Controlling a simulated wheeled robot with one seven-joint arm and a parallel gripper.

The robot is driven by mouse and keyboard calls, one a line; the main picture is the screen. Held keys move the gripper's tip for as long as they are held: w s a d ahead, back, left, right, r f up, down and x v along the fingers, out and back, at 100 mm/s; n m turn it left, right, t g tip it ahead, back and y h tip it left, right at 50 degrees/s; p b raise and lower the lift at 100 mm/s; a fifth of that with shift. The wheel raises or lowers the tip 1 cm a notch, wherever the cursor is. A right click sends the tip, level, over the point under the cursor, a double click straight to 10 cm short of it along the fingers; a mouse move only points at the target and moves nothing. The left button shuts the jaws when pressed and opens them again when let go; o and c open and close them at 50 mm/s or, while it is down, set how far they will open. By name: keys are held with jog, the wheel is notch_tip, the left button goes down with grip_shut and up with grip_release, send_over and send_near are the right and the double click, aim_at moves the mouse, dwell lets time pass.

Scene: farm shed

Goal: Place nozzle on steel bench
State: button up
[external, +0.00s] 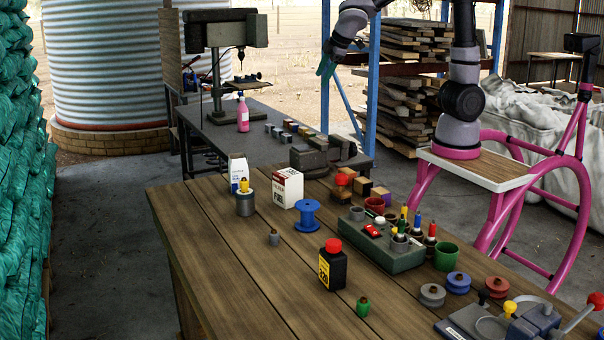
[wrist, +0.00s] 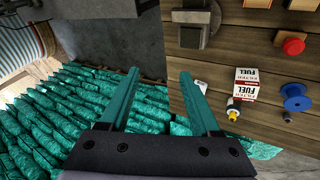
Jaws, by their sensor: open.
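Two small pieces with a stem on top could be the nozzle: a grey one (external: 274,237) left of the blue spool and a green one (external: 363,306) near the front of the wooden table. I cannot tell which is meant. The grey one also shows in the wrist view (wrist: 287,117), below the spool. The steel bench (external: 222,138) is the dark grey bench at the back left. My gripper (external: 327,66) is high above the back of the scene, away from both pieces. Its teal fingers are apart and empty in the wrist view (wrist: 160,73).
The wooden table (external: 215,250) holds a blue spool (external: 307,216), a fuel box (external: 287,187), a black bottle (external: 333,268) and a tool block (external: 375,250). On the bench stand a drill press (external: 221,32), a pink bottle (external: 243,115) and several small blocks. The bench's front left is bare.

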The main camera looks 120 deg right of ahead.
jog(key=s+a+r+t+y, duration=0.1)
jog(key=s+a+r+y, duration=0.1)
jog(key=s+a, duration=0.3)
jog(key=s+a+r+m+t+y, duration=0.1)
jog(key=s+a, duration=0.4)
jog(key=a, duration=0.9)
jog(key=s+a+r+m+t+y, duration=0.1)
jog(key=s+a+r+t+y, duration=0.2)
jog(key=a, duration=0.7)
jog(key=shift+s+r+y, duration=0.25)
jog(key=shift+s+y, duration=0.55)
jog(key=shift+s, duration=0.25)
